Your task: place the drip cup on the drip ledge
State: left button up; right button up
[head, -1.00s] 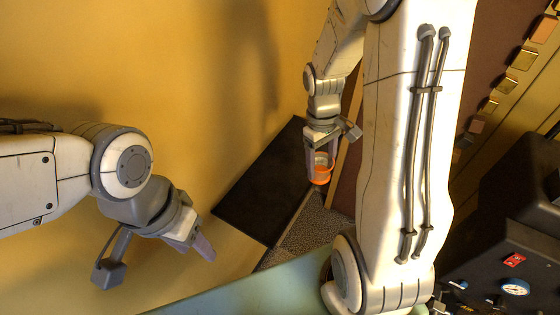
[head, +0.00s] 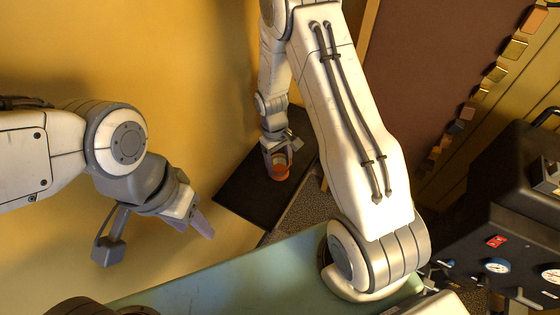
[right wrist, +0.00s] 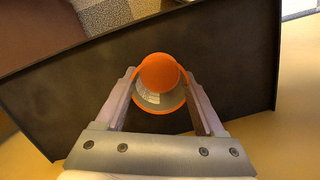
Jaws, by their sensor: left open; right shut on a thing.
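The drip cup (head: 279,172) is orange with a pale band. My right gripper (head: 281,160) is shut on it and holds it in front of the dark ledge in the head view. In the right wrist view the cup (right wrist: 160,75) sits between both fingers, with the dark ledge (right wrist: 235,55) filling the background behind it. The ledge is a black rectangular panel with a thin raised rim; it also shows in the head view (head: 240,197). I cannot tell whether the cup touches it. My left gripper (head: 155,238) is open and empty, left of the ledge.
A speckled grey surface (head: 296,212) borders the ledge. A green surface (head: 220,275) lies in the foreground. A black machine with gauges (head: 500,250) stands at the right. The yellow area left of the ledge is clear.

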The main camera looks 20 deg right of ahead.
jog(key=shift+f, duration=0.1)
jog(key=o, duration=1)
jog(key=shift+f, duration=0.1)
jog(key=o, duration=0.4)
